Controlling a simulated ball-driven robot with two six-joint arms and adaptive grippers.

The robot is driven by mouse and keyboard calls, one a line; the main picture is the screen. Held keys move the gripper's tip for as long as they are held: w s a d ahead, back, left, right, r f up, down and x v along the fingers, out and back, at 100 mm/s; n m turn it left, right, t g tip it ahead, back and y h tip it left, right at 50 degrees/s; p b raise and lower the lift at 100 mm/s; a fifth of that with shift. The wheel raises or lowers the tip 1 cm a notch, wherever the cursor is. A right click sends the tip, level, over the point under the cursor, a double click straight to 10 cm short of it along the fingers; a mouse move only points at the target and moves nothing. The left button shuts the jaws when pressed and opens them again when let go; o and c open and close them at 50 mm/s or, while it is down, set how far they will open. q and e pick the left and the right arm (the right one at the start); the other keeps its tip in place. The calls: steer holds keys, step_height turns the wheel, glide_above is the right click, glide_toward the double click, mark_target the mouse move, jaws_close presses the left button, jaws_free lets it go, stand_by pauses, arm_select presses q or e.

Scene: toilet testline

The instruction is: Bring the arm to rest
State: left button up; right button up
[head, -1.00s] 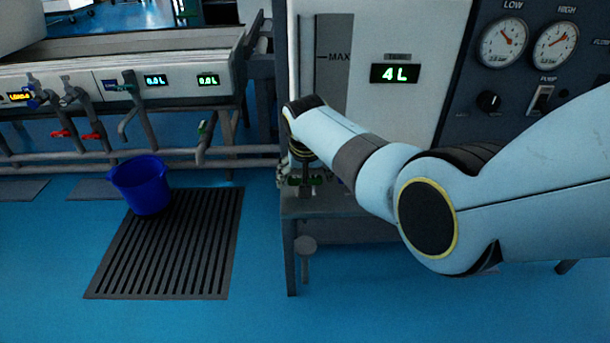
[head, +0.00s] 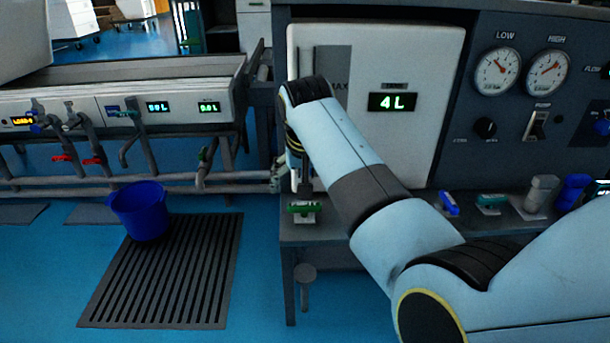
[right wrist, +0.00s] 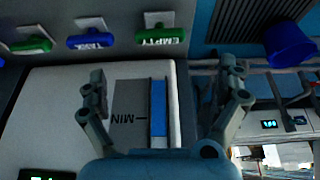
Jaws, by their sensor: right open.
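My right arm (head: 350,160) reaches in from the right in the head view, across the front of the white tank panel (head: 420,60) with its "4 L" display (head: 393,102). My right gripper (head: 296,178) is mostly hidden behind the wrist, above a green-handled item (head: 304,208) on the ledge. In the right wrist view the two fingers (right wrist: 165,88) are wide apart with nothing between them. Beyond them is the panel's level gauge (right wrist: 158,110) with a blue strip and "MIN" mark. My left gripper is not in view.
A blue bucket (head: 140,210) stands on a dark floor grate (head: 165,285) at left. Taps and pipes (head: 75,130) line the left bench. Small items, including a blue one (head: 449,203) and a grey cylinder (head: 541,192), sit on the right ledge. Gauges (head: 497,70) are behind.

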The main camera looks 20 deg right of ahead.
steer(key=shift+v, duration=0.9)
steer(key=s+d+f+n+g, duration=0.1)
steer(key=s+d+f, duration=0.2)
steer(key=s+f, duration=0.55)
steer(key=s+d+f+n+g, duration=0.1)
steer(key=s+d+f, duration=0.4)
steer(key=s, duration=0.7)
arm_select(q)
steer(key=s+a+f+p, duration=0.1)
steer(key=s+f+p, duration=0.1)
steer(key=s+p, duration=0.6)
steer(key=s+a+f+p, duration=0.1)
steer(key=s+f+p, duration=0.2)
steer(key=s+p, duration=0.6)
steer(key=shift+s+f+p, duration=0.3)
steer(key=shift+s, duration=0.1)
arm_select(e)
steer(key=s+d+f, duration=0.1)
steer(key=s+f, duration=0.2)
steer(key=s, duration=1)
steer(key=s+d+f+n+g, duration=0.1)
steer(key=s+d+f, duration=0.1)
steer(key=s, duration=1.2)
steer(key=s+d+f, duration=0.1)
steer(key=s+f, duration=0.4)
steer(key=s, duration=0.9)
steer(key=shift+d+n+g, duration=0.35)
steer(key=shift+n+g, duration=0.05)
